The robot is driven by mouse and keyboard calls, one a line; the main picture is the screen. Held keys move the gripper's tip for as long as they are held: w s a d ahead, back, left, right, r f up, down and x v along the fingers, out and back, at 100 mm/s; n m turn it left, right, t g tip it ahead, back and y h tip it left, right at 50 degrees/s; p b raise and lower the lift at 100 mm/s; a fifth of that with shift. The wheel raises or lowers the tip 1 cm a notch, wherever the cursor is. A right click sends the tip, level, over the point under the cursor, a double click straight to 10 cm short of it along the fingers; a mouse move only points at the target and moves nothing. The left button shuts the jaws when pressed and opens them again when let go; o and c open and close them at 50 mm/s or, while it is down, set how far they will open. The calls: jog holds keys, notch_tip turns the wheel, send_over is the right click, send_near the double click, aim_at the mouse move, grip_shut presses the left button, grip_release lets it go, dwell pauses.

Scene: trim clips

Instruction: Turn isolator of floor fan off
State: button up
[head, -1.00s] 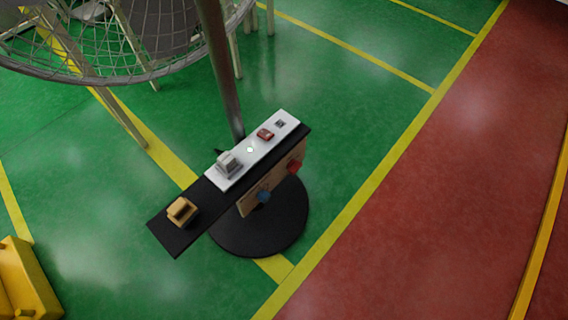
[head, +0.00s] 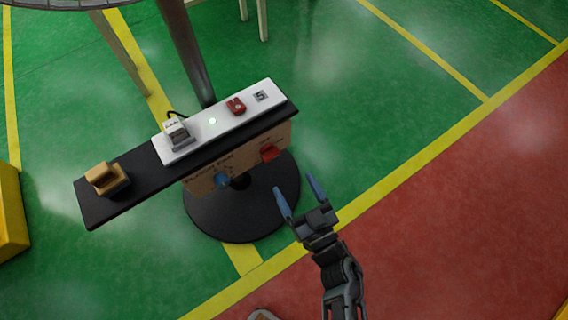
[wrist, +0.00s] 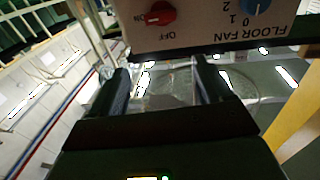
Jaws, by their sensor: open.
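The beige floor fan panel (head: 205,181) hangs under the front of a black shelf. It carries a red knob (head: 269,152) at the right and a blue knob (head: 222,180) at the left. In the wrist view the panel is upside down; the red knob (wrist: 160,13) has ON and OFF marks beside it, and the blue knob (wrist: 256,5) has 0, 1, 2 and "FLOOR FAN". The red handle seems to lie toward ON. My gripper (head: 296,184) is open and empty, in front of and below the red knob, apart from it.
The black shelf (head: 130,190) holds a white power strip (head: 205,133) with a plug (head: 175,131) and red switch (head: 236,106), and a tan block (head: 107,179). A round black base (head: 240,225) and a pole (head: 185,55) stand below and behind. Floor at right is clear.

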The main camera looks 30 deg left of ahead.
aim_at(273, 157)
jog(key=w+a+f+g+b, duration=0.1)
jog(key=a, duration=0.1)
jog(key=w+a+f+n+b, duration=0.1)
jog(key=w+a, duration=0.1)
jog(key=a, duration=0.1)
jog(key=w+a+f+n+g+b, duration=0.1)
jog(key=a+b, duration=0.1)
jog(key=a, duration=0.1)
jog(key=shift+w+a+g, duration=0.15)
jog(key=shift+g, duration=0.15)
jog(key=shift+w+a+r, duration=0.15)
jog(key=shift+w+a, duration=0.1)
jog(key=shift+a, duration=0.3)
jog(key=shift+c, duration=0.4)
jog(key=c, duration=1)
jog(key=shift+o, duration=0.2)
